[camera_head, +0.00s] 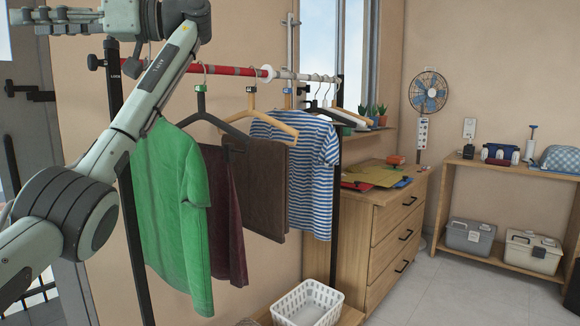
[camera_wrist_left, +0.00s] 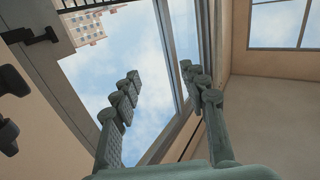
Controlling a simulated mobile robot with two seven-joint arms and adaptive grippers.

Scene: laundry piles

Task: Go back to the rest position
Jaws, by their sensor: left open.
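My left gripper (camera_head: 28,22) is raised at the top left of the head view, above the garment rack and apart from the clothes. Its fingers point left. In the left wrist view my left gripper (camera_wrist_left: 160,70) has its two fingers spread apart with nothing between them. My left arm crosses the left part of the head view and hides part of the rack. My right gripper is in neither view.
A garment rack with a red and white rail (camera_head: 228,70) holds a green shirt (camera_head: 172,205), a brown garment (camera_head: 258,185) and a striped shirt (camera_head: 312,165). A white basket (camera_head: 308,305) stands below. A wooden dresser (camera_head: 385,230) is behind. The floor (camera_head: 440,295) at right is clear.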

